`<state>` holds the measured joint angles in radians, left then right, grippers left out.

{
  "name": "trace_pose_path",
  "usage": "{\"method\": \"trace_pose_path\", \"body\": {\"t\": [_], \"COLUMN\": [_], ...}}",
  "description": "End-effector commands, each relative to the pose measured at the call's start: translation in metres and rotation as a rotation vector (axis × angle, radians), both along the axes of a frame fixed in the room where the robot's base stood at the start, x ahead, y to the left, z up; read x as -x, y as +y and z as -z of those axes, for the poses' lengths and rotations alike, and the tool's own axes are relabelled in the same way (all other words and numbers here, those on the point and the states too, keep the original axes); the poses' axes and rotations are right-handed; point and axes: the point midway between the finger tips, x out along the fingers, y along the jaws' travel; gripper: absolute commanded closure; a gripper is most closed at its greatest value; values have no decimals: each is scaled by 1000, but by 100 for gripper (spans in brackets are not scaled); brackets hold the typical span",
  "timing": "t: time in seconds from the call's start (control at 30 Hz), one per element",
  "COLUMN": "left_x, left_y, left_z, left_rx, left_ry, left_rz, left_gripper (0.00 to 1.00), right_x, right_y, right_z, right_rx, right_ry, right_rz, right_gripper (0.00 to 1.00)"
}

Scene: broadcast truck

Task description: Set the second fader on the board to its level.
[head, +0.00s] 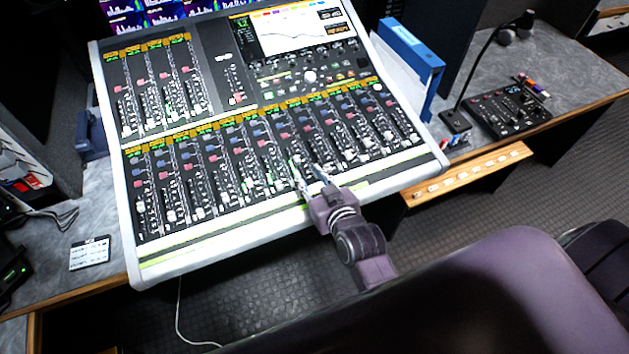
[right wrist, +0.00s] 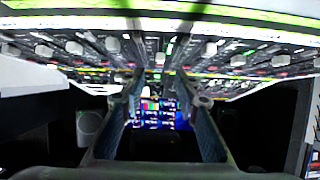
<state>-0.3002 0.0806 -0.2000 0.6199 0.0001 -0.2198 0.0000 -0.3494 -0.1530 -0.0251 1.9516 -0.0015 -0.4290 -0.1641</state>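The mixing board (head: 121,190) fills the middle of the head view, tilted, with a lower row of several faders and a shorter upper row at the left. In the lower row, a pale fader cap (head: 171,215) shows near the left end, with another cap (head: 200,212) to its right. My right gripper (head: 309,168) is over the lower row, right of its middle. In the right wrist view its two fingers (right wrist: 158,76) are apart, with a fader cap (right wrist: 160,58) showing between them; contact cannot be told. My left gripper is not in view.
A blue binder (head: 411,50) stands right of the board. Farther right are a small black control box (head: 507,110) and a lamp on the grey desk. A labelled card (head: 90,254) lies at the left.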

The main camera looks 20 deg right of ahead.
Motion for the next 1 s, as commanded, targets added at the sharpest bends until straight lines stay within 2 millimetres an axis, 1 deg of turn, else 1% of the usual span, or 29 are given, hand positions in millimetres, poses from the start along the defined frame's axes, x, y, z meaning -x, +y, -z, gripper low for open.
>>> {"method": "trace_pose_path", "body": {"t": [0.03,0.1,0.23,0.37,0.87,0.97,1.0], "left_x": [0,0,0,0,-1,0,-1], "left_y": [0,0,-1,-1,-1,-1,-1], "left_z": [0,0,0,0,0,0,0], "left_rx": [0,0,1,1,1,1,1], "left_ry": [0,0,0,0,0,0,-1], "left_rz": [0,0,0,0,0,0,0], "left_gripper": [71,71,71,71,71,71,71], "right_x": [9,18,28,32,32,37,42], "right_y": [-1,-1,-1,-1,-1,-2,-2], "right_z": [-3,-7,-11,-13,-13,-9,-6], "right_rx": [0,0,-1,-1,0,3,6], "right_ry": [1,1,1,0,2,34,63], "right_rz": [0,0,0,0,0,-9,-18], "right_gripper": [71,71,71,71,71,71,71]}}
